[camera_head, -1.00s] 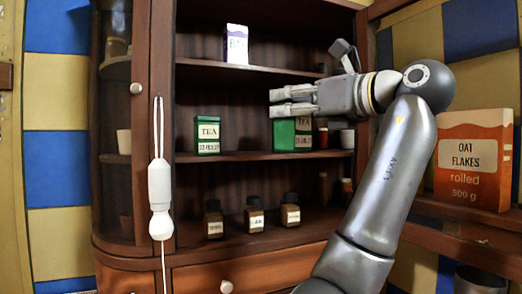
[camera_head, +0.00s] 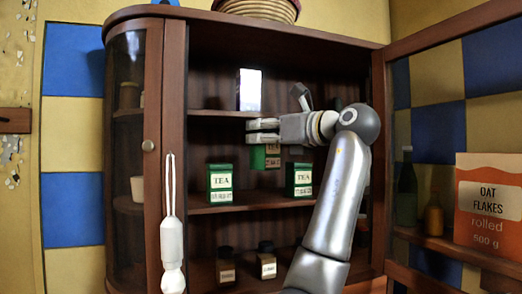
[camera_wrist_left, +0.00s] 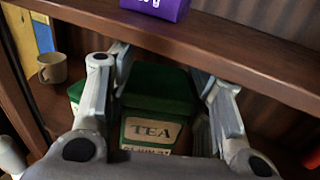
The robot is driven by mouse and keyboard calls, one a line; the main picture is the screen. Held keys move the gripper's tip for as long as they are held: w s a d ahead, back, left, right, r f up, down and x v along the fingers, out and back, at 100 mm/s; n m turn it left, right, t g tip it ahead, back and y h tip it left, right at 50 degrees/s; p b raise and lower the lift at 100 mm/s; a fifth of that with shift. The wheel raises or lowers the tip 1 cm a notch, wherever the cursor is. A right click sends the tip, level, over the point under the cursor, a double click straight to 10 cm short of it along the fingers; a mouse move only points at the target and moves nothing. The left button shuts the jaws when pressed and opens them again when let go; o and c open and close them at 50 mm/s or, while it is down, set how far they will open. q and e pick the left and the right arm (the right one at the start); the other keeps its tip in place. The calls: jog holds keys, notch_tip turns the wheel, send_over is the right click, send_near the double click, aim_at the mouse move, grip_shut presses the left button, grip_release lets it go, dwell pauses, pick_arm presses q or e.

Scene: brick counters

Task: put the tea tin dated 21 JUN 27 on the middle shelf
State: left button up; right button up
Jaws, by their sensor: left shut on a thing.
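My left gripper (camera_head: 264,132) is shut on a green tea tin (camera_head: 265,159), held above the middle shelf (camera_head: 240,204) and below the upper shelf. In the left wrist view the tin (camera_wrist_left: 158,100) is between the fingers, with its green lid and pale TEA label showing. Its date line is too blurred to read. Two other green tea tins stand on the middle shelf, one at left (camera_head: 220,182) and one at right (camera_head: 300,179). Their dates are also too small to read. My right gripper is not in view.
A white and purple box (camera_head: 248,90) stands on the upper shelf (camera_head: 215,113). Small dark jars (camera_head: 266,262) stand on the lower shelf. An oat flakes box (camera_head: 488,205) is at right. The middle shelf has free room between the two standing tins.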

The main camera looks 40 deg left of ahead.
aim_at(261, 164)
pick_arm(q)
jog(key=shift+w+a+r+p, duration=0.15)
jog(key=shift+w+a+p, duration=0.1)
jog(key=shift+a, duration=0.25)
jog(key=shift+w+a+r+p, duration=0.15)
jog(key=shift+w+a+p, duration=0.1)
jog(key=shift+a, duration=0.25)
jog(key=shift+w+a+f, duration=0.1)
jog(key=shift+a+f, duration=0.1)
jog(key=shift+f, duration=0.4)
jog(key=shift+w+a+f, duration=0.1)
jog(key=shift+a+f, duration=0.05)
jog(key=shift+f, duration=0.45)
jog(key=shift+f+p, duration=0.35)
jog(key=shift+f, duration=0.3)
jog(key=shift+d+f, duration=0.2)
jog(key=shift+f, duration=0.3)
jog(key=shift+a+f+p, duration=0.2)
jog(key=shift+f+p, duration=0.9)
jog(key=shift+p, duration=0.1)
jog(key=shift+a+f, duration=0.1)
jog(key=shift+f, duration=0.3)
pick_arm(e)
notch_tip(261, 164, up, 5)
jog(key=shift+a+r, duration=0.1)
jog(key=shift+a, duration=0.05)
